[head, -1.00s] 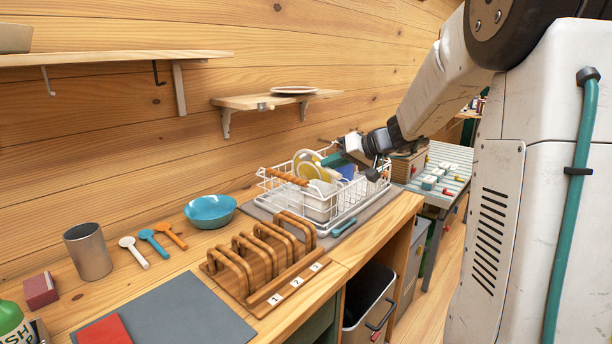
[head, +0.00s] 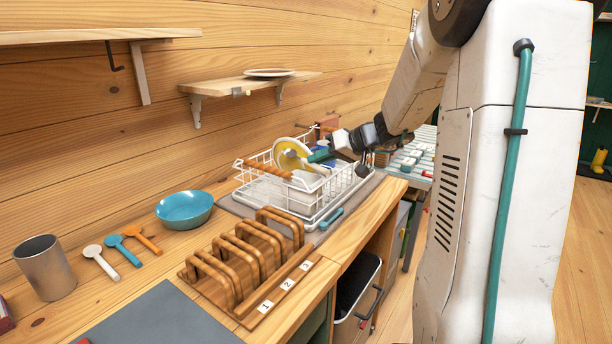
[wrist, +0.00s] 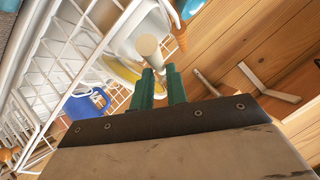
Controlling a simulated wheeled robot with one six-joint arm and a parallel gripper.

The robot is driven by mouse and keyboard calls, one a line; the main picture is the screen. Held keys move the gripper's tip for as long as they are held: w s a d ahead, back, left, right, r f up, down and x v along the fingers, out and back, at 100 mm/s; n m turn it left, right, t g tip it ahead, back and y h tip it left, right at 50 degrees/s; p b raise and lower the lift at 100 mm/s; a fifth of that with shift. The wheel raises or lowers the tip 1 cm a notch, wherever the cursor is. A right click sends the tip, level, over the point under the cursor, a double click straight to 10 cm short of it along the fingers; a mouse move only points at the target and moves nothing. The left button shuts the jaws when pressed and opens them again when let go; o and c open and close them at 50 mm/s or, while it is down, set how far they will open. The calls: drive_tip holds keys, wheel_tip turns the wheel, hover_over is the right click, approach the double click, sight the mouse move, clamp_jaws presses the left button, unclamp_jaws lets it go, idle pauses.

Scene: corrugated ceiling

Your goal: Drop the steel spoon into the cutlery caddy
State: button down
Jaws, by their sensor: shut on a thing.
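My gripper (wrist: 160,76) has green fingers, close together around a pale, round-ended piece (wrist: 147,45) like a handle end or small spoon bowl. The rest of that piece is hidden, and I cannot confirm it is the steel spoon. In the head view my gripper (head: 322,155) is over the back part of the white wire dish rack (head: 335,208). A white box (head: 305,190) stands in the rack's front part and looks like the cutlery caddy; its inside is hard to see. My gripper is behind and above it.
A yellow-and-white plate (head: 290,155) stands in the rack; a blue handled item (wrist: 85,105) is near it. A wooden holder (head: 245,260), blue bowl (head: 184,208), metal cup (head: 45,268) and several small coloured spoons (head: 122,250) are on the counter. A shelf (head: 250,82) hangs above.

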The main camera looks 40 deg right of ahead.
drive_tip(key=shift+f, duration=0.15)
drive_tip(key=c, duration=1.3)
unclamp_jaws()
drive_tip(key=v, duration=0.8)
